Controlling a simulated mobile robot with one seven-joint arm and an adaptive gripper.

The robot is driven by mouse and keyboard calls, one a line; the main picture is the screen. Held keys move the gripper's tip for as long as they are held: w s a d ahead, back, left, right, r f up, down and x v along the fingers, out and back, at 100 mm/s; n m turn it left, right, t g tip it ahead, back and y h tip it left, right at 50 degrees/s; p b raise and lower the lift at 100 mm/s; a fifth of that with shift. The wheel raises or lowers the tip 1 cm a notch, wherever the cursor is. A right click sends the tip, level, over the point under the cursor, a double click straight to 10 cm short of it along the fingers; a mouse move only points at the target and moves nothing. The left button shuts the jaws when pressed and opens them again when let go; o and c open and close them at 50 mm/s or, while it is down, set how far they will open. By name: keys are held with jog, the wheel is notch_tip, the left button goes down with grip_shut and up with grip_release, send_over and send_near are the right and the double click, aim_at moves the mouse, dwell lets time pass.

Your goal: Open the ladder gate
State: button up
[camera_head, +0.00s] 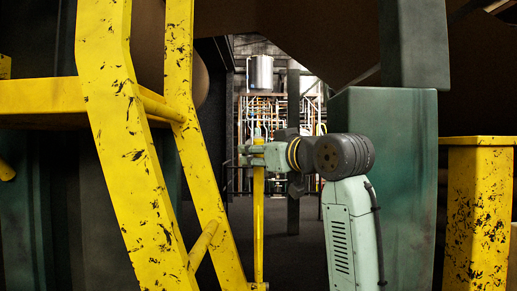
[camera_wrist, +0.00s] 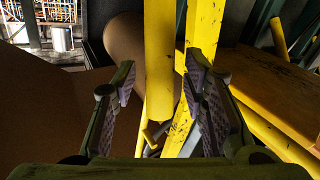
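A thin upright yellow bar (camera_head: 258,225), apparently part of the ladder gate, stands just right of the yellow ladder's sloping rails. My gripper (camera_head: 251,153) is at the upper part of this bar in the head view. In the wrist view, my gripper (camera_wrist: 160,82) has its two dark padded fingers spread wide. A thick yellow bar (camera_wrist: 159,55) shows between them, with a visible gap on the left and a narrower one on the right. The fingers do not close on it. I cannot tell how deep the bar sits between them.
The scuffed yellow ladder rail (camera_head: 128,150) and a yellow platform (camera_head: 45,98) fill the left. A green machine block (camera_head: 390,180) stands close to my arm's right, with a yellow post (camera_head: 478,215) beyond. Dark floor (camera_head: 292,250) is open behind the bar.

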jog(key=shift+c, duration=0.2)
grip_shut()
dwell(0.3)
dwell(0.4)
